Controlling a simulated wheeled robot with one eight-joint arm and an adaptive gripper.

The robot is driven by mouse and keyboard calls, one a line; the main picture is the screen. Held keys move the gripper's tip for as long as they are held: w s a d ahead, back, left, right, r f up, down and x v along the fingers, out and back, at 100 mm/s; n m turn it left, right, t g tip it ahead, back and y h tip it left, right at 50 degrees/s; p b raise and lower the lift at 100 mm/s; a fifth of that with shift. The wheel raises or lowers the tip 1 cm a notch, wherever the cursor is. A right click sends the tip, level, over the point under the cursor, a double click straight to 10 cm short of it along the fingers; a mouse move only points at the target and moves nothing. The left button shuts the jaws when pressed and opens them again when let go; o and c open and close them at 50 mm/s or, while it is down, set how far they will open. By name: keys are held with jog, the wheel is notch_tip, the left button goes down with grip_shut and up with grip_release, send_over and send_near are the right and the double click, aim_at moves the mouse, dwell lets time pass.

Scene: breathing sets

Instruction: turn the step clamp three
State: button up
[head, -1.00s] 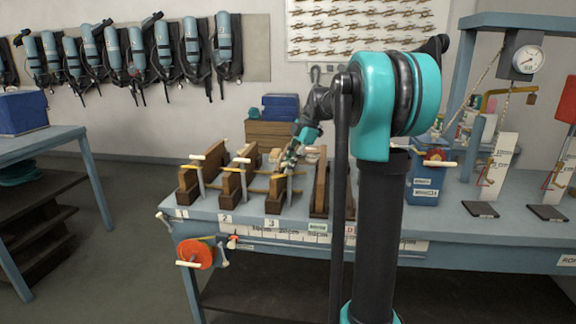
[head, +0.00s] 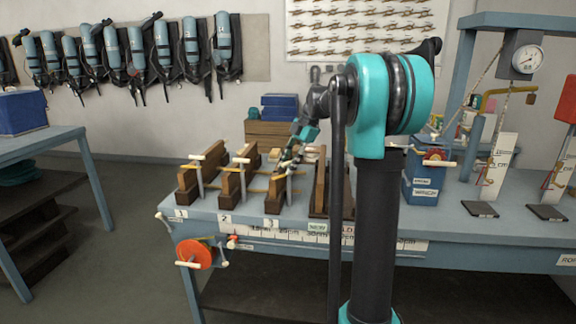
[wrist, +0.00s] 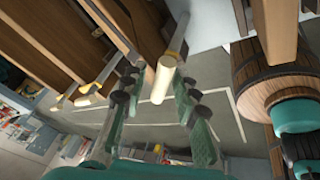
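Step clamp three is a brown wooden clamp (head: 277,193) above the number 3 label on the bench front, in the head view. My gripper (head: 290,156) is at its top, partly hiding its handle. In the wrist view the two green-grey fingers of my gripper (wrist: 153,82) are apart. A pale round bar end (wrist: 163,84), apparently the clamp's handle, shows between the fingertips, closer to the right finger. I cannot tell whether either finger touches it.
Two similar clamps, one (head: 236,184) and two steps left (head: 200,178), stand on the blue bench (head: 460,235). A taller wooden block (head: 322,190) stands close on the right. A red reel (head: 195,254) hangs at the bench front.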

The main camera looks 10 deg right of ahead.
jog(key=shift+s, duration=0.1)
jog(key=v, duration=1.2)
jog(key=shift+a+r, duration=0.1)
